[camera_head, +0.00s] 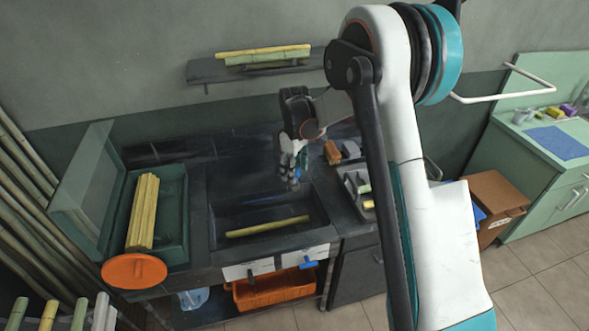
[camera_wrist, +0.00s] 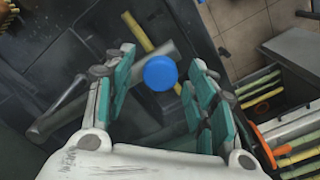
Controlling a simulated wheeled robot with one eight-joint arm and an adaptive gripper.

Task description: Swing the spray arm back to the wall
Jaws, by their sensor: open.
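A grey tube (camera_wrist: 110,93) with a round blue knob (camera_wrist: 160,73), which looks like the spray arm, crosses the wrist view over the dark sink. My gripper (camera_wrist: 160,92) is open, its teal-padded fingers on either side of the knob; I cannot tell if they touch it. In the head view my gripper (camera_head: 292,180) hangs over the back of the sink (camera_head: 222,212), with a bit of blue beside its fingers. Most of the spray arm is hidden there by my gripper and wrist. The wall (camera_head: 130,75) is behind the sink.
A yellow cane (camera_head: 268,227) lies in the sink. A green box (camera_head: 176,228) with a raised lid holds canes at left, near an orange disc (camera_head: 134,271). A shelf (camera_head: 215,72) with canes hangs above. A brown brick-like block (camera_head: 332,153) and a tray are right of the sink.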

